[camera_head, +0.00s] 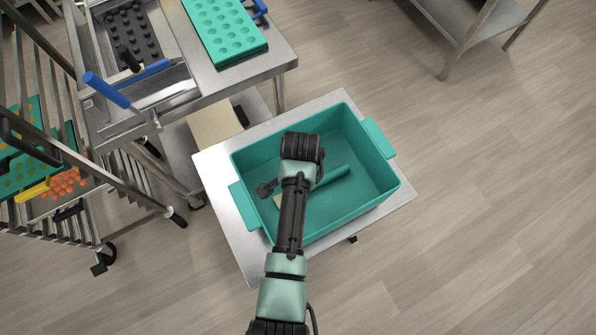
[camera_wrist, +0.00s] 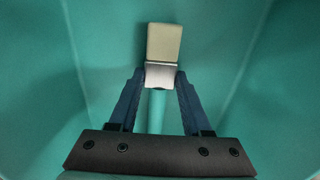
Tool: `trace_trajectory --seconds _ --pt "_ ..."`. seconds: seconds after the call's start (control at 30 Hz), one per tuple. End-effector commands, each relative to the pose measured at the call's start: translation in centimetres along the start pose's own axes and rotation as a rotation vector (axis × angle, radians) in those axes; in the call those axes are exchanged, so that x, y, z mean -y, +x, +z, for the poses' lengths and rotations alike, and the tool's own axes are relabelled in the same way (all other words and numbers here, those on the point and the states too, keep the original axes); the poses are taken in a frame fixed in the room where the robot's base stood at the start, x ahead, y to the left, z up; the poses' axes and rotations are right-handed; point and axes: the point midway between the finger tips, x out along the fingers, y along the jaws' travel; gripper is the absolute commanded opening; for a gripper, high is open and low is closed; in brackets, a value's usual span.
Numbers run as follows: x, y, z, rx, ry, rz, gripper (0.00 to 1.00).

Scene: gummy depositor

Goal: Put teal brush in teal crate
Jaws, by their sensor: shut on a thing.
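The teal crate (camera_head: 374,178) stands on a small steel table, open at the top with a handle at each end. The brush's teal handle (camera_head: 333,174) sticks out to the right of my arm in the head view. Crate walls surround the brush in the wrist view. I cannot tell whether the brush touches the crate floor.
The small steel table (camera_head: 225,198) shows around the crate. A steel bench at the upper left holds a teal mould tray (camera_head: 222,30) and blue-handled equipment (camera_head: 106,90). A wheeled rack (camera_head: 95,185) stands at the left.

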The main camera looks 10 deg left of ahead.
Motion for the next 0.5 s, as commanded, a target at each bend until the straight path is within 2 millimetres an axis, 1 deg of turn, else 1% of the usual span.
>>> trace_trajectory --seconds 0.03,0.07,0.2,0.23,0.5 --pt "-0.01 0.27 -0.01 0.0 0.001 0.0 0.0" --pt "-0.01 0.22 0.0 0.001 0.0 0.0 0.52" --pt "-0.01 0.17 0.01 0.001 0.0 0.0 0.77" --pt "-0.01 0.16 0.01 0.001 0.001 0.0 0.78" --pt "0.0 0.04 0.0 0.0 0.0 0.0 0.78"
